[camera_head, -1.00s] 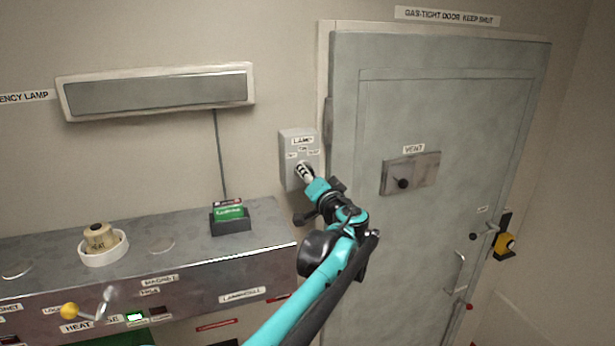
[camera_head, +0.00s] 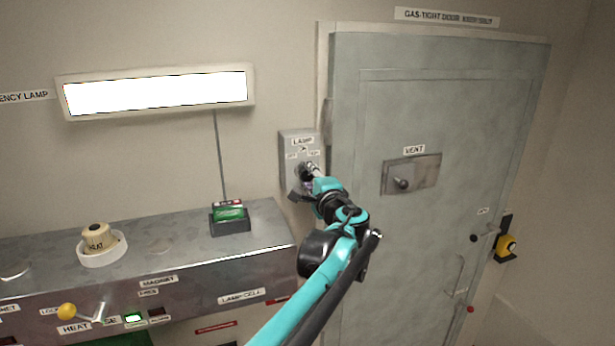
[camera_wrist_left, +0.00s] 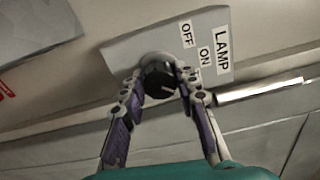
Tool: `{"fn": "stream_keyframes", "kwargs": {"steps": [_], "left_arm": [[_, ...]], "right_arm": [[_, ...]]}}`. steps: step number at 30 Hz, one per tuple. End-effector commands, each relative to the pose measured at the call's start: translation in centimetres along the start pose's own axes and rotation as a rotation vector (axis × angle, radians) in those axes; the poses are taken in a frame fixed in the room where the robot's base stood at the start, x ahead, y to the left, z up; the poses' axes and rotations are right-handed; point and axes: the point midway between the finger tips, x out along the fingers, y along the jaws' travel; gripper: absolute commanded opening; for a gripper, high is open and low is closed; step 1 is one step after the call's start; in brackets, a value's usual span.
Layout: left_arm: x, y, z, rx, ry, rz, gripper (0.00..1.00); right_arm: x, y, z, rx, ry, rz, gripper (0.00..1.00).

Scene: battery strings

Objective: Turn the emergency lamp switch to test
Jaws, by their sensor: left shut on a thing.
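The lamp switch box (camera_head: 290,155) is a grey plate on the wall left of the door, with a LAMP label and small position labels. The left wrist view shows the box (camera_wrist_left: 120,52) with OFF and ON labels and a dark round knob (camera_wrist_left: 160,82) with a light pointer line. My left gripper (camera_head: 310,172) is at the knob, its two fingers closed on either side of it; the fingers also show in the left wrist view (camera_wrist_left: 158,88). The emergency lamp (camera_head: 155,92) on the wall glows bright white. The right gripper is not in view.
A grey door (camera_head: 450,120) with a vent (camera_head: 425,170) stands just right of the switch. A metal bench (camera_head: 150,270) below holds a green cell in a black holder (camera_head: 230,222) and a beige HEAT piece on a white ring (camera_head: 103,256).

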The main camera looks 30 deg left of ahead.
Motion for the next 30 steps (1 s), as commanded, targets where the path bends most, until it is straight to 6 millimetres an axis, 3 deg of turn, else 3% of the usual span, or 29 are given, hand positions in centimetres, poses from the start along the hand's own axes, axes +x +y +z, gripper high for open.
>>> {"fn": "stream_keyframes", "kwargs": {"steps": [9, 24, 25, 27, 30], "left_arm": [[-0.04, 0.11, -0.05, 0.102, 0.001, 0.001, 0.01], [-0.05, 0.14, -0.05, 0.117, 0.002, 0.002, 0.01], [-0.05, 0.14, -0.05, 0.117, 0.002, 0.002, 0.35], [-0.05, 0.13, -0.05, 0.117, 0.001, 0.001, 0.51], [-0.04, 0.10, -0.04, 0.117, 0.001, 0.001, 0.51]], "right_arm": [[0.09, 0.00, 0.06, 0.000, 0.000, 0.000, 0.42], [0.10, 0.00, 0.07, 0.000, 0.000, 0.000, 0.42], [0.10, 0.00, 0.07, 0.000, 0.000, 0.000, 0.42], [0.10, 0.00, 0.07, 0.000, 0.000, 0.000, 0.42], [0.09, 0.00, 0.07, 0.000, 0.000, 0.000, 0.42]]}}
